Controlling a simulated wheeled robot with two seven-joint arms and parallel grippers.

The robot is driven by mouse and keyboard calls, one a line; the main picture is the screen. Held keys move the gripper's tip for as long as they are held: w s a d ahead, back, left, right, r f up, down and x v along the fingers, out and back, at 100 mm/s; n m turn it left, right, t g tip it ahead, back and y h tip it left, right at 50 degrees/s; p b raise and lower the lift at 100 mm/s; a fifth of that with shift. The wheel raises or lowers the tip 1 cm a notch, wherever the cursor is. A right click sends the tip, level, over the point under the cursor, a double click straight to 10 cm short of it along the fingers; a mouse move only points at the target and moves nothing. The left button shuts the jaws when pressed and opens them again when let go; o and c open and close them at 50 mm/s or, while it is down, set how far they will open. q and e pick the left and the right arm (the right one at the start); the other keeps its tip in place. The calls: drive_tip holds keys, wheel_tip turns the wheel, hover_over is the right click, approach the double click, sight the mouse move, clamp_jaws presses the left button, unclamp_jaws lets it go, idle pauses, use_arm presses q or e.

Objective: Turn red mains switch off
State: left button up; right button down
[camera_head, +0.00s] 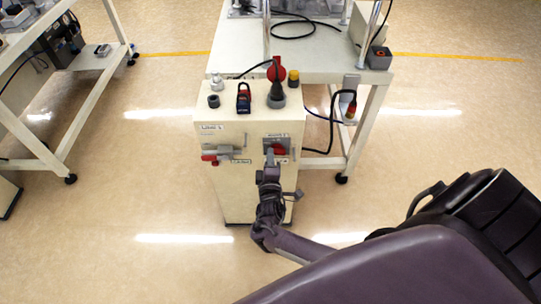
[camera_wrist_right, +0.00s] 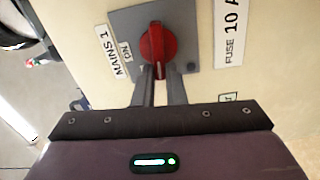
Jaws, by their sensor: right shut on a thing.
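The red mains switch (camera_wrist_right: 158,45) is a round red knob on a grey plate (camera_wrist_right: 130,24) on the front of a cream cabinet, with labels "MAINS 1" and "ON" beside it. In the head view the red switch (camera_head: 280,150) is on the cabinet's upper right front, partly covered by my gripper. My right gripper (camera_head: 270,160) is in front of it. In the wrist view the fingers of my right gripper (camera_wrist_right: 161,82) are shut on the lower part of the knob, one on each side. My left gripper is not in view.
The cream cabinet (camera_head: 235,190) carries a padlock (camera_head: 243,98) and a red-handled part (camera_head: 276,72) on top. A second red-handled lever (camera_head: 210,157) is at its front left. A white table (camera_head: 310,60) stands behind. A label "FUSE 10 A" (camera_wrist_right: 229,30) is right of the switch.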

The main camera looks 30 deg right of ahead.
drive_tip(key=shift+f+n, duration=0.1)
drive_tip(key=shift+n, duration=0.5)
drive_tip(key=c, duration=1.5)
unclamp_jaws()
drive_tip(key=v, duration=0.7)
drive_tip(key=shift+s+a+p, duration=0.25)
drive_tip(key=shift+s+p, duration=0.05)
drive_tip(key=shift+s, duration=0.05)
